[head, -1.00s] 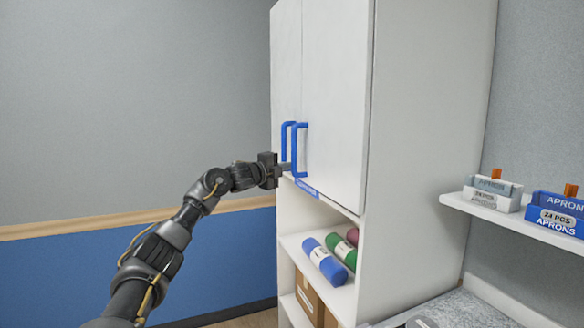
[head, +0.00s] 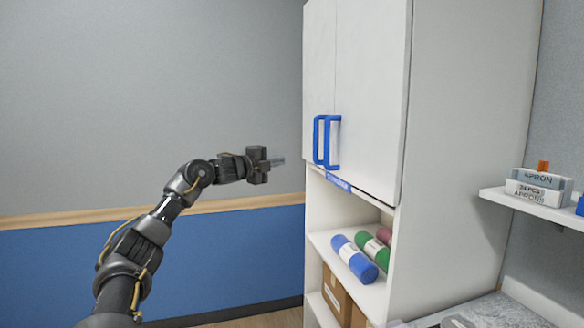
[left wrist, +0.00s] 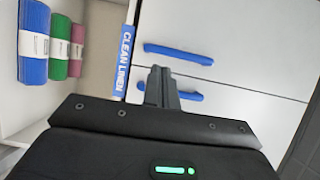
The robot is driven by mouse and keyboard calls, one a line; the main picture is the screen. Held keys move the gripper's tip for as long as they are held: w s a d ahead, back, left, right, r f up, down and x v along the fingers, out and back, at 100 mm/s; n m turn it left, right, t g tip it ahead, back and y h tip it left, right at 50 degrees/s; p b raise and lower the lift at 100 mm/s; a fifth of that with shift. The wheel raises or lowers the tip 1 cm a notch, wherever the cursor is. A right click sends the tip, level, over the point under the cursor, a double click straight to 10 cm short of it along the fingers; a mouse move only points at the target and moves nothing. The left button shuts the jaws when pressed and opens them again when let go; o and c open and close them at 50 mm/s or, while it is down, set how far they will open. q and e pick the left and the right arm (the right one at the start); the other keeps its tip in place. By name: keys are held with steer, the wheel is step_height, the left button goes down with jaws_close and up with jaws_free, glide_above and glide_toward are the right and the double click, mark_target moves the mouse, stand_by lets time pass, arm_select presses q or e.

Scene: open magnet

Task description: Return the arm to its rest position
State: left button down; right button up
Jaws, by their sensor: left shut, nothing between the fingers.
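My left gripper (head: 279,160) is shut and empty, in front of the white cabinet and a little left of its doors in the head view. Clear space shows between its fingertips and the two blue door handles (head: 327,142). In the left wrist view the shut fingers (left wrist: 162,75) point at the cabinet doors (left wrist: 235,35), with the blue handles (left wrist: 178,54) beyond. Both doors (head: 365,90) look closed. My left arm reaches in from the lower left, bent at the elbow. My right gripper is not in view.
Below the doors, an open shelf holds rolled blue (head: 353,258), green (head: 373,250) and dark red bundles, with cardboard boxes (head: 336,297) under them. A wall shelf with apron boxes (head: 540,188) is at right. The space left of the cabinet is free.

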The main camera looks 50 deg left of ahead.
arm_select(q)
steer(key=shift+s+a+r, duration=0.1)
steer(key=shift+s, duration=0.3)
steer(key=shift+w, duration=0.1)
